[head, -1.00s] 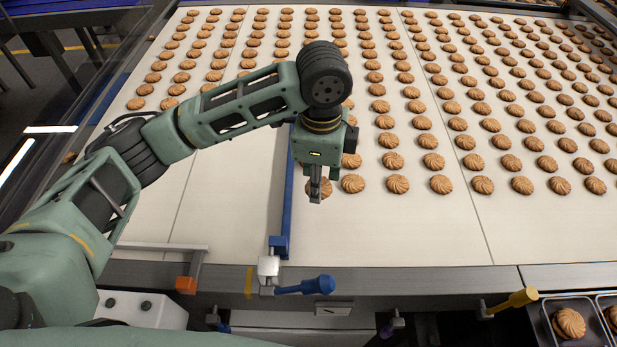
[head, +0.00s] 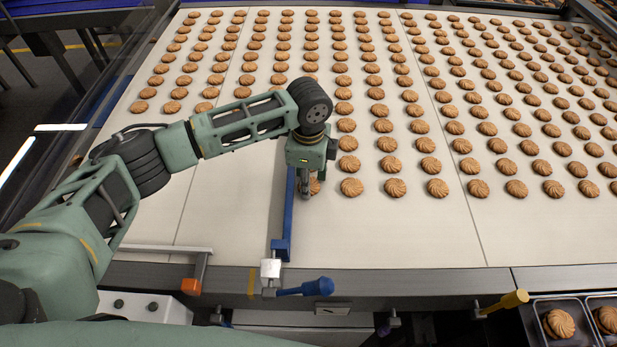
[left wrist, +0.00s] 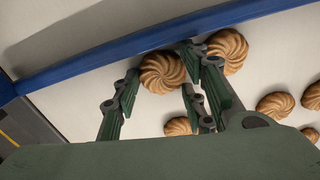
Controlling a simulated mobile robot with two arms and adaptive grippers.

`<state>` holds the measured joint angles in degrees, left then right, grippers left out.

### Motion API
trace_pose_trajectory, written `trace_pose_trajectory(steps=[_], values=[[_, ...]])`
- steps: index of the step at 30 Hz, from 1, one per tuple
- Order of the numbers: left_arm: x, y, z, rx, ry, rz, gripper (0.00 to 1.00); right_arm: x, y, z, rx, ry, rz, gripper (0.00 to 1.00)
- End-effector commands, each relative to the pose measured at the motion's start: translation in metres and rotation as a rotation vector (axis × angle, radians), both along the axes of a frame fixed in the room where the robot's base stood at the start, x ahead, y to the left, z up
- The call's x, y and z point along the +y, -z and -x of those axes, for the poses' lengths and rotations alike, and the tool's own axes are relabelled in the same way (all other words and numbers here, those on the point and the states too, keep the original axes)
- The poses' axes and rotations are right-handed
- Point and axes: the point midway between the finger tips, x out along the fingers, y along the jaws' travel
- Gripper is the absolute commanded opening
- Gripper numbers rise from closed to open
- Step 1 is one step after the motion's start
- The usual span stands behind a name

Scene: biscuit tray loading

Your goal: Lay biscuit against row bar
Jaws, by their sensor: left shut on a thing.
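The blue row bar (head: 287,215) lies over the pale belt, running away from me; it crosses the left wrist view (left wrist: 90,58). My left gripper (head: 304,192) is low over the belt beside the bar. In the left wrist view its fingers (left wrist: 160,95) stand either side of a ridged golden biscuit (left wrist: 162,72), shut on it. This biscuit is right at the bar's edge; whether it touches cannot be told. Part of it shows in the head view (head: 315,186). Another biscuit (left wrist: 227,50) lies along the bar beyond the far finger. My right gripper is not in view.
Rows of biscuits (head: 395,187) cover the belt to the right and behind. The belt's front strip (head: 400,235) is bare. A dark tray (head: 540,337) with a biscuit (head: 558,323) sits at the lower right. A blue handle (head: 305,288) sticks out at the bar's near end.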

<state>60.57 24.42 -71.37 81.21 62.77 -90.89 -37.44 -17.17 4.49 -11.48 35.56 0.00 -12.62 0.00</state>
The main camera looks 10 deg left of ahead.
Motion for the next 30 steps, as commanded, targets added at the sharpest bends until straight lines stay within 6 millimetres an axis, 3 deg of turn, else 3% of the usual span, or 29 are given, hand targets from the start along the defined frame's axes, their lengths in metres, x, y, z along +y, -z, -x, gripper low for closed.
trace_pose_trajectory(steps=[5, 6, 8, 19, 23, 30], values=[[0.0, 0.002, 0.0, 0.001, 0.0, 0.0, 0.3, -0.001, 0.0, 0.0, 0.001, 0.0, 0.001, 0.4], [0.0, 0.002, 0.0, 0.0, 0.0, 0.0, 0.43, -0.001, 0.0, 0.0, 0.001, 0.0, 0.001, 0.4], [0.0, 0.001, 0.0, 0.0, 0.0, 0.0, 0.47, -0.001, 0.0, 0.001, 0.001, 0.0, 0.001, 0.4], [0.0, -0.004, -0.001, -0.002, 0.0, 0.0, 0.47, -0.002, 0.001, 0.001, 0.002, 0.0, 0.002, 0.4], [-0.001, -0.021, -0.001, -0.004, 0.0, 0.002, 0.47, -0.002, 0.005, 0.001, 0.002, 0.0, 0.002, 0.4], [-0.001, -0.073, -0.001, -0.005, 0.0, 0.001, 0.47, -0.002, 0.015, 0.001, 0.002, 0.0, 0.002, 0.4]])
